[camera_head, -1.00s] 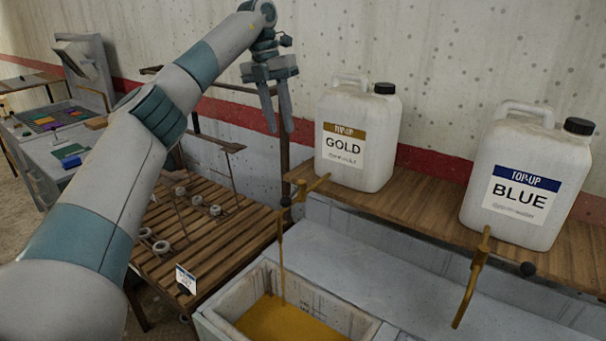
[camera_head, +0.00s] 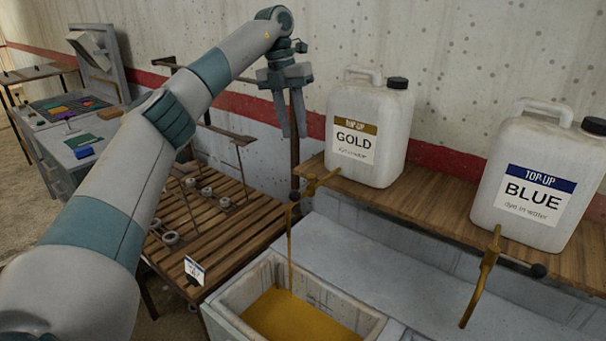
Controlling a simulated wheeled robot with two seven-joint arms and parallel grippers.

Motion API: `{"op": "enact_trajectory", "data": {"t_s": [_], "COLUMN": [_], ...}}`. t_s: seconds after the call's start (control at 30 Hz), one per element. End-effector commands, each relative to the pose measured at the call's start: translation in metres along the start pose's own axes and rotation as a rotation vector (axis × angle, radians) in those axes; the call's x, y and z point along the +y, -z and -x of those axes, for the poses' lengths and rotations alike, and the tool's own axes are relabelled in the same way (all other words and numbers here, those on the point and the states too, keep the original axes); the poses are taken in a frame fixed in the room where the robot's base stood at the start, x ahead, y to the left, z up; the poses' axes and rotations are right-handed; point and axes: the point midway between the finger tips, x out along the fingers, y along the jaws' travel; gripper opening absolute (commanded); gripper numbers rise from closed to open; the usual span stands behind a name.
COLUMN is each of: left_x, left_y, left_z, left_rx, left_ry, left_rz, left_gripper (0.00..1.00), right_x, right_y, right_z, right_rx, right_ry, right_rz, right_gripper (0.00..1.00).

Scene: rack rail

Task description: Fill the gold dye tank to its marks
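The white GOLD jug (camera_head: 371,140) stands on the wooden shelf. Its brass tap (camera_head: 320,183) has a dark knob (camera_head: 294,196). A thin gold stream (camera_head: 290,250) runs from the tap into the pale tank (camera_head: 235,298) below. Gold dye (camera_head: 300,318) covers the tank's bottom, below the rim; the tank's near end is cut off by the frame. Faint marking shows on the inner wall, too small to read. My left gripper (camera_head: 293,133) hangs fingers down, left of the jug and above the tap, touching neither. Its fingers are apart and empty. My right gripper is out of view.
The BLUE jug (camera_head: 535,178) stands right on the shelf (camera_head: 430,200), its tap (camera_head: 484,275) showing no stream. A slatted table (camera_head: 225,235) with white rings and a small card (camera_head: 194,270) is left of the tank. A grey bench (camera_head: 85,130) stands farther left.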

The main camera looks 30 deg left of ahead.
Motion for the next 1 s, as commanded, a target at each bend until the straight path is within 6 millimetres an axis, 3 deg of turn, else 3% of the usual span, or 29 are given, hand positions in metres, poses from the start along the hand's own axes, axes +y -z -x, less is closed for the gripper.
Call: {"op": "enact_trajectory", "data": {"t_s": [0.6, 0.8, 1.0], "left_x": [-0.001, -0.001, -0.001], "left_y": [0.001, 0.001, 0.0], "left_z": [-0.107, -0.128, -0.136], "left_rx": [0.003, 0.001, 0.0], "left_ry": [0.001, 0.001, 0.001], "left_rz": [0.0, 0.0, -0.001], "left_gripper": [0.28, 0.28, 0.28], "right_x": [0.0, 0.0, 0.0], "right_y": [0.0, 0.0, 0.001], "right_z": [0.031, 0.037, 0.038], "right_rx": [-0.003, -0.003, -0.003], "right_ry": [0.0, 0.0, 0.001], "right_rz": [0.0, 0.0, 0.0], "right_gripper": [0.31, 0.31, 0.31]}}
